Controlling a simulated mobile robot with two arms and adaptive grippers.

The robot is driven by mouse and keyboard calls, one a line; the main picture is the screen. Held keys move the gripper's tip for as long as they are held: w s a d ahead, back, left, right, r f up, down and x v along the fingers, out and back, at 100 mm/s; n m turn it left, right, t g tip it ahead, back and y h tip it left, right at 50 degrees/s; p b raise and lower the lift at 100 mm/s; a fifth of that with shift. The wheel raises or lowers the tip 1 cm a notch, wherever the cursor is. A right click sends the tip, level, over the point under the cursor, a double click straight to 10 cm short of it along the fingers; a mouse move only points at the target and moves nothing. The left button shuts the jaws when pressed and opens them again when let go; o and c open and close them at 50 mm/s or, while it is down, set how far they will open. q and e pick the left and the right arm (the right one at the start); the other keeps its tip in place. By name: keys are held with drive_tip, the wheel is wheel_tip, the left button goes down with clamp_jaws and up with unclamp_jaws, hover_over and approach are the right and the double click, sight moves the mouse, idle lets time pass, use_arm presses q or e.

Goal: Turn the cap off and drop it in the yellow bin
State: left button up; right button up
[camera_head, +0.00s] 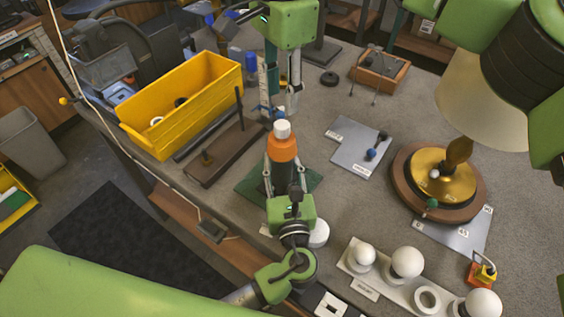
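An orange and dark bottle (282,149) stands upright on a green mat (313,181), with a white cap (282,129) on its top. My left gripper (284,178) comes in from the front, its fingers on both sides of the bottle's lower dark part, seemingly closed on it. My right gripper (281,102) points down above and just behind the cap; its fingers look apart, with nothing seen between them, and it appears clear of the cap. The yellow bin (165,137) stands to the left on the table, open at the top with a few small items in it.
A dark wooden stand (223,155) with upright rods lies between bin and bottle. A lamp (443,178) on a round wooden base is at the right. White bulbs (407,262) sit on a holder at the front. A grey plate (354,148) lies right of the bottle.

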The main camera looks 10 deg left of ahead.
sight(282, 124)
drive_tip(key=m, duration=0.9)
drive_tip(key=shift+m, duration=0.3)
drive_tip(key=m, duration=1)
drive_tip(key=shift+m, duration=0.3)
drive_tip(key=m, duration=1)
drive_tip(key=shift+m, duration=0.3)
drive_tip(key=m, duration=0.9)
drive_tip(key=shift+f+m, duration=0.3)
drive_tip(key=shift+f, duration=3.75)
